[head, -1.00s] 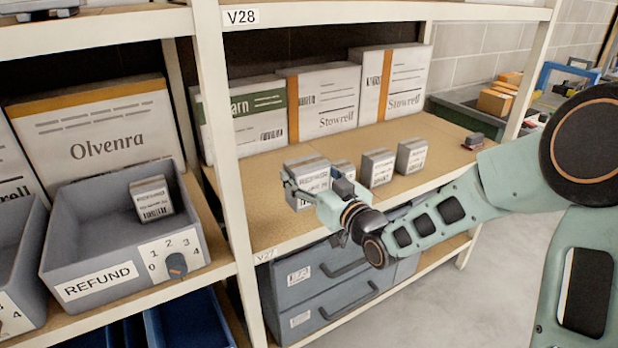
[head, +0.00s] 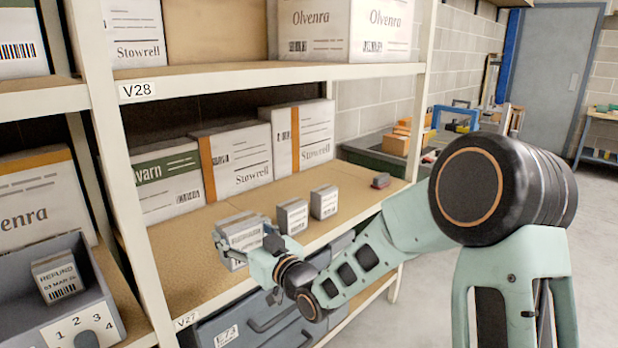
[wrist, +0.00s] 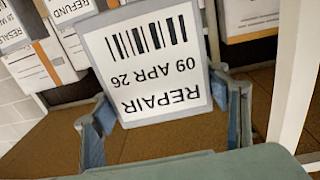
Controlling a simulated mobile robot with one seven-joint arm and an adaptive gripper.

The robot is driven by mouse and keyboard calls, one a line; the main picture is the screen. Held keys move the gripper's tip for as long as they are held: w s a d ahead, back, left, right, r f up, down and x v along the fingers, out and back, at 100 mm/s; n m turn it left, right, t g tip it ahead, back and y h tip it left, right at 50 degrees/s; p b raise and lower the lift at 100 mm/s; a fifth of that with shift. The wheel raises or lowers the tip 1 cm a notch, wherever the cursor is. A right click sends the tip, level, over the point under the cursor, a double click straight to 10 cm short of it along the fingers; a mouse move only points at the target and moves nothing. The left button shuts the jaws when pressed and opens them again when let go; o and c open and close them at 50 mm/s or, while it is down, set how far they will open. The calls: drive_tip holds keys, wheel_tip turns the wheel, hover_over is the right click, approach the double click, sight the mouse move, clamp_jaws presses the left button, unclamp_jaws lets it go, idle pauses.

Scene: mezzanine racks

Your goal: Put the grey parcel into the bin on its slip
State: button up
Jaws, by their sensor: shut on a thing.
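The grey parcel (head: 238,236) with a white label is held in my gripper (head: 250,243) in front of the V27 bay. In the wrist view the parcel (wrist: 155,62) fills the space between both fingers (wrist: 162,112); its label reads REPAIR, 09 APR 26, upside down. My gripper is shut on it. From the head view I cannot tell whether the parcel is clear of the shelf board. A grey bin (head: 20,290) at the lower left is cut off by the frame edge. It holds a parcel marked REFUND (head: 57,277) and has a 1-to-4 number plate (head: 85,330).
Two more labelled parcels, one nearer (head: 291,216) and one farther (head: 323,202), stand on the shelf (head: 190,250) right of my gripper. Large cartons (head: 237,160) line the back. A white upright (head: 125,180) stands between bin and gripper.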

drive_tip(key=w+d+f+m+t+h, duration=0.1)
drive_tip(key=d+m+t+h, duration=0.35)
drive_tip(key=d, duration=1.25)
drive_tip(key=w+d+f+m+t+h, duration=0.15)
drive_tip(key=d+m+h, duration=0.5)
drive_tip(key=d, duration=1.15)
wheel_tip(320, 180, up, 20)
drive_tip(key=s+n+h+p, duration=0.1)
drive_tip(key=n+p, duration=0.1)
drive_tip(key=p, duration=1.9)
drive_tip(key=shift+a+r+g+h+p, duration=0.25)
drive_tip(key=shift+a+g+h+p, duration=0.1)
drive_tip(key=shift+g+h, duration=0.05)
drive_tip(key=shift+d, duration=0.1)
